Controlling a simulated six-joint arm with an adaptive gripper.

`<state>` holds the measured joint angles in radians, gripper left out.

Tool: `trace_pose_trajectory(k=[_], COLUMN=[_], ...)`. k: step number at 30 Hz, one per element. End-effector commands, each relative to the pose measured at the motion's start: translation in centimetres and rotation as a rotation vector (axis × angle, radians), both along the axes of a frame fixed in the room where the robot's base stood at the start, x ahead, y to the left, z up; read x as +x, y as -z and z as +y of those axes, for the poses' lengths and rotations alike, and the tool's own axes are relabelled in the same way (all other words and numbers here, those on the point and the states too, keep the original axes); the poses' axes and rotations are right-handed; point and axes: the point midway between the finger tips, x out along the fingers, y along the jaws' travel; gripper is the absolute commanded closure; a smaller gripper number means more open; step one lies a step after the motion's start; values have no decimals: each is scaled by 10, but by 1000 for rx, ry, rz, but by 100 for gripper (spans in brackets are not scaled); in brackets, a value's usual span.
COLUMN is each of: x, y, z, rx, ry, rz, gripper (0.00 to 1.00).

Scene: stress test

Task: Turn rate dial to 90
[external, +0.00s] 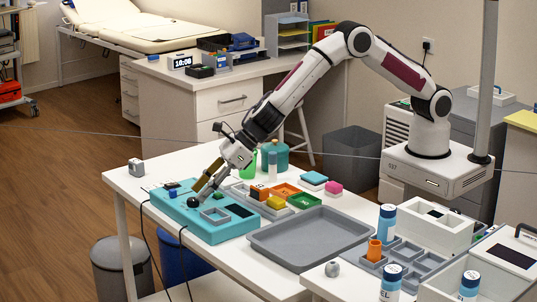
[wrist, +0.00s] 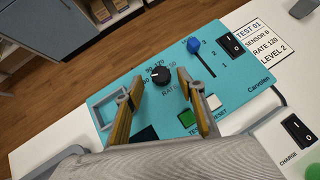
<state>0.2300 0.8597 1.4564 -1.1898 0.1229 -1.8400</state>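The rate dial is a round black knob (wrist: 160,76) on the teal panel (wrist: 235,85). Numbers including 90 and 120 are printed around it, with RATE below; its exact setting is too small to read. In the external view the dark knob (external: 193,202) is at the front of the teal panel (external: 216,235). My gripper (wrist: 160,82) is open, its two yellowish fingers on either side of the dial in the wrist view, with gaps visible. In the external view my gripper (external: 203,190) is tilted down close above the knob. I cannot tell its exact height.
The panel also has a blue slider knob (wrist: 194,45), a black rocker switch (wrist: 231,45), a green button (wrist: 184,119), a white button (wrist: 213,102) and a grey square frame (wrist: 115,106). A grey tray (external: 310,240) lies right of the panel.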

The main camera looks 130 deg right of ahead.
Motion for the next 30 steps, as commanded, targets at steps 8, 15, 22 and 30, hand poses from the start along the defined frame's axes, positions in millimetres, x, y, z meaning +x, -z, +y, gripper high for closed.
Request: trace_pose_trajectory(k=[8, 15, 22, 30], x=[14, 18, 18, 18], y=[15, 19, 19, 19], z=[-6, -7, -7, -7], rx=[1, 0, 0, 0], ry=[1, 1, 1, 1], rz=[0, -1, -1, -1], gripper=[61, 61, 61, 99])
